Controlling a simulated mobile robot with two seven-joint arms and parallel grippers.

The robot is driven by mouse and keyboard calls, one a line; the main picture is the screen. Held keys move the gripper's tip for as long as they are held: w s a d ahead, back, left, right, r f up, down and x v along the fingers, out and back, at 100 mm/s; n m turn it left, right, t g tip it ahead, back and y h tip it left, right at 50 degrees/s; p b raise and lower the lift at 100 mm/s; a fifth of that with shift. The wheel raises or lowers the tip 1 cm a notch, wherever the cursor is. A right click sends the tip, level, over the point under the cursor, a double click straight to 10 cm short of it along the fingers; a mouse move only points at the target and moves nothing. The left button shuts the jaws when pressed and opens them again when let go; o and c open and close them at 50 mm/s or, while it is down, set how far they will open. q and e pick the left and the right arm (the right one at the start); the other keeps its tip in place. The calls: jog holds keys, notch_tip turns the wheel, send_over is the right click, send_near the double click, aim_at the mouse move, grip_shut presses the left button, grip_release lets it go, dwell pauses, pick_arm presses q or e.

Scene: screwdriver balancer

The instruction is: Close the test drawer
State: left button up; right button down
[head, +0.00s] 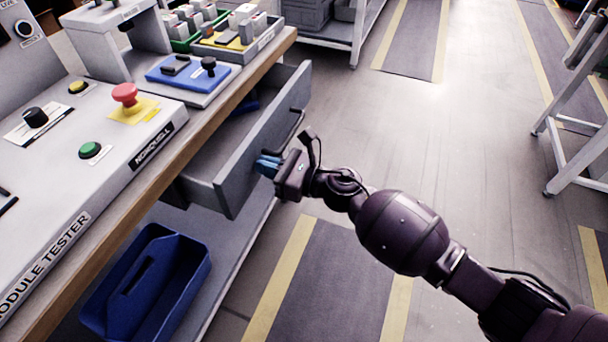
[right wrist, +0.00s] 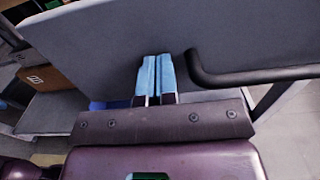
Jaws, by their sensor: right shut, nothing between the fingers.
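The test drawer (head: 256,140) is a grey drawer under the workbench and stands pulled out. Its dark bar handle (head: 290,127) is on the front panel; the handle also shows in the right wrist view (right wrist: 250,76). My right gripper (head: 266,164) is at the drawer's front, just beside the near end of the handle. Its blue fingers (right wrist: 156,78) are shut with nothing between them and point at the front panel. I cannot tell whether the fingertips touch the panel. The handle is outside the fingers. My left gripper is not in view.
The workbench edge (head: 134,187) runs above the drawer, with the module tester (head: 110,140) on top. A blue tote (head: 150,285) sits on the lower shelf. The floor (head: 440,130) to the right is clear, with a white-framed stand (head: 575,110) further right.

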aim_at(225, 152)
jog(key=x, duration=0.4)
jog(key=b+x, duration=0.1)
jog(key=x, duration=0.3)
jog(key=shift+a+f+b, duration=0.2)
jog(key=shift+f+b, duration=0.05)
jog(key=shift+b, duration=0.05)
jog(key=shift+w+a+r, duration=0.1)
jog(key=shift+w+a, duration=0.15)
jog(key=shift+a, duration=0.35)
jog(key=shift+r, duration=0.2)
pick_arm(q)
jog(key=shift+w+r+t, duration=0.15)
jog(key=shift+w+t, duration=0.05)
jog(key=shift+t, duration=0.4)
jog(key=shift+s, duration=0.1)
pick_arm(e)
jog(key=shift+a+r, duration=0.1)
jog(key=shift+r, duration=0.1)
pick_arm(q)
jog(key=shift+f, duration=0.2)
